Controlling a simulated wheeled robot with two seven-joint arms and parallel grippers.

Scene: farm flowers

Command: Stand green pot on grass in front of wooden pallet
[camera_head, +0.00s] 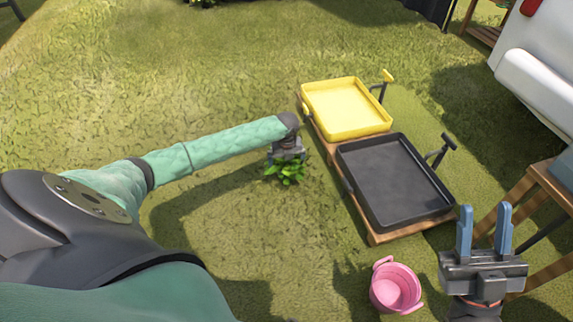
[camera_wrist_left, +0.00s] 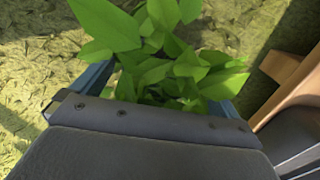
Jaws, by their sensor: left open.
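A leafy green plant (camera_head: 290,172) stands on the grass left of the wooden pallet (camera_head: 412,230); no green pot can be made out, and anything under the leaves is hidden. My left gripper (camera_head: 286,153) is right at the plant, pointing down. In the left wrist view the leaves (camera_wrist_left: 165,60) fill the space between the blue fingers of my left gripper (camera_wrist_left: 160,88), which are apart. Whether the fingers touch anything is hidden. My right gripper (camera_head: 485,226) is open and empty at the lower right, its fingers pointing up in the picture.
A yellow tray (camera_head: 345,108) and a black tray (camera_head: 395,180) rest on the pallet. A pink bucket (camera_head: 395,288) stands on the grass below it. A wooden stand (camera_head: 548,182) and a white vehicle (camera_head: 535,85) are at the right. Open grass lies around the plant.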

